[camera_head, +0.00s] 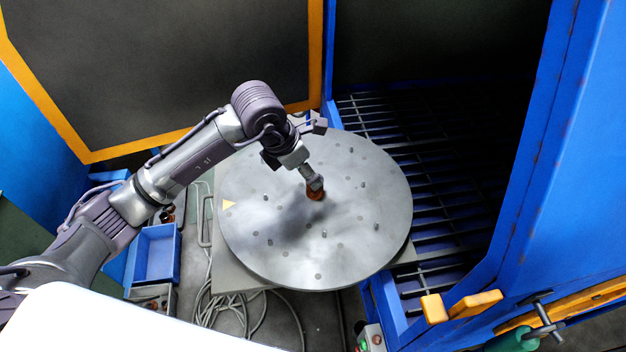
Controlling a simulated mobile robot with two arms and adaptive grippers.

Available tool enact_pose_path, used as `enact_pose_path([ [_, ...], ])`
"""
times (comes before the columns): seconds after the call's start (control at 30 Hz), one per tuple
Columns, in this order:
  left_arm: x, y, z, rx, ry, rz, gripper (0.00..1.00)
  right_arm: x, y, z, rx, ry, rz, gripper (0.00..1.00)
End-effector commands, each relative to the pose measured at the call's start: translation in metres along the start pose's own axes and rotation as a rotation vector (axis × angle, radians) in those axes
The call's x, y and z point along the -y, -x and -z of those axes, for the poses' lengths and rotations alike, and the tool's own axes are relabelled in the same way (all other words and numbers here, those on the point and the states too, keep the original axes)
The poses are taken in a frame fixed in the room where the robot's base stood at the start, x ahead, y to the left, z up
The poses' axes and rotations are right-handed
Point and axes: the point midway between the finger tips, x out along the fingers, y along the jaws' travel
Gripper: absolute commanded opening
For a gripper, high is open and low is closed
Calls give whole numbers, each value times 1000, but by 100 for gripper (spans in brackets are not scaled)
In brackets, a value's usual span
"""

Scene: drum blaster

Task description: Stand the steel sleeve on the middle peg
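A round grey steel turntable (250,250) carries several short upright pegs, such as one at the left (265,198) and one at the right (376,227). My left gripper (316,185) reaches in from the upper left and points down over the middle of the turntable. Its fingers are close together on a small orange-brown ring-like piece (315,194), which seems to be the sleeve. The middle peg is hidden behind the gripper and this piece. I cannot tell whether the piece touches the peg or the disc. My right gripper is out of view.
A blue cabinet frame (555,170) and a dark slatted grate (440,190) lie right of the turntable. A blue bin (155,253) and loose cables (235,315) are at the lower left. Yellow handles (475,303) stick out at the lower right.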

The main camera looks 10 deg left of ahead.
Motion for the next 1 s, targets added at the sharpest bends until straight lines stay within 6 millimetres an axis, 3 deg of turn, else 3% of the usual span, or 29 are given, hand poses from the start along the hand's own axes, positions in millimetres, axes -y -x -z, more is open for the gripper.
enact_pose_path([
  [0.13,-1,29,0,3,-2,-3,65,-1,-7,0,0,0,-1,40],
  [0.33,0,53,0,0,0,-1,65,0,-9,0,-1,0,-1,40],
  [1.0,0,57,0,-1,0,1,65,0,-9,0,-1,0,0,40],
])
